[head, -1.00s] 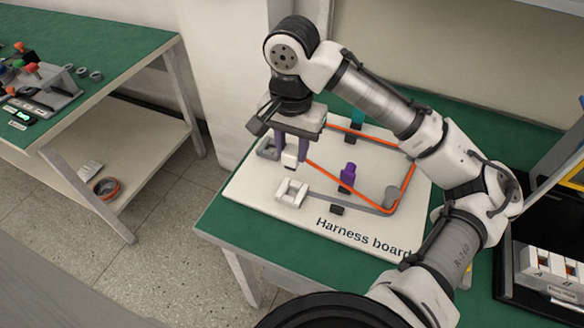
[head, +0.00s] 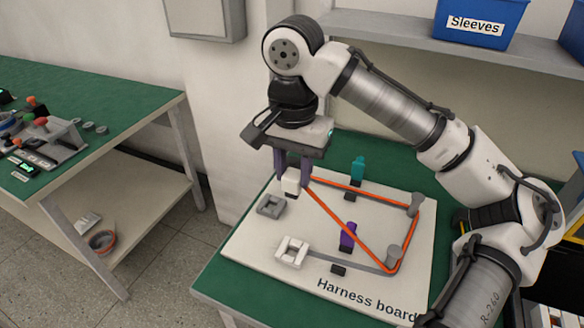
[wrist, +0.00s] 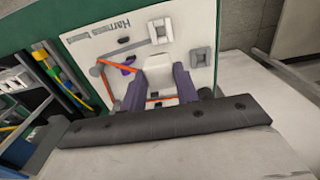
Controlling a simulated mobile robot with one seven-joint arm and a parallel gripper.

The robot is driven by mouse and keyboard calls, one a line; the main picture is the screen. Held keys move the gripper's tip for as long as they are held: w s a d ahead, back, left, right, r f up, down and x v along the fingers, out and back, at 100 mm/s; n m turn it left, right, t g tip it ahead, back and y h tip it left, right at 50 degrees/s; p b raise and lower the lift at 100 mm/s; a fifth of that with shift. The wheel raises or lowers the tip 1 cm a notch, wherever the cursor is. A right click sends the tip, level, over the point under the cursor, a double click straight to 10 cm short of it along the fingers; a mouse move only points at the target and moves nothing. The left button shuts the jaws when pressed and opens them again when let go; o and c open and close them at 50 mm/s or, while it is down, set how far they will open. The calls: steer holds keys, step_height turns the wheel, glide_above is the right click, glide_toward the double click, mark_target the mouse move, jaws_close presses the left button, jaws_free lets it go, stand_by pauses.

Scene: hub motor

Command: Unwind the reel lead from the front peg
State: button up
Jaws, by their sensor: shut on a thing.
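My gripper (head: 293,178) is shut on a white plug (head: 291,183) at the end of the orange reel lead (head: 338,222) and holds it above the harness board's far left part. The plug also shows between the fingers in the wrist view (wrist: 159,72). The lead runs from the plug past the grey front peg (head: 393,256), up the right side and around the grey back peg (head: 415,204), then left along the back towards the gripper. It still bends around the outer side of the front peg. The harness board (head: 262,238) lies on the green table.
A white socket (head: 292,252) sits at the board's front left and a grey socket (head: 271,206) at its left edge. A purple clip (head: 348,236) and a teal clip (head: 358,170) stand on the board. A blue Sleeves bin (head: 478,22) is on the shelf.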

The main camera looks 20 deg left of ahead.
steer(key=s+d+f+b, duration=0.1)
steer(key=s+d+f, duration=0.1)
steer(key=d+f, duration=0.2)
steer(key=s+d+f, duration=0.3)
steer(key=d+f, duration=0.1)
steer(key=d, duration=0.7)
steer(key=shift+d+b, duration=0.3)
steer(key=shift+b, duration=0.1)
steer(key=d, duration=0.8)
steer(key=shift+p, duration=0.4)
steer(key=shift+w, duration=0.15)
steer(key=w+d, duration=0.4)
steer(key=shift+w+d+p, duration=0.35)
steer(key=shift+w+p, duration=0.05)
steer(key=shift+p, duration=0.05)
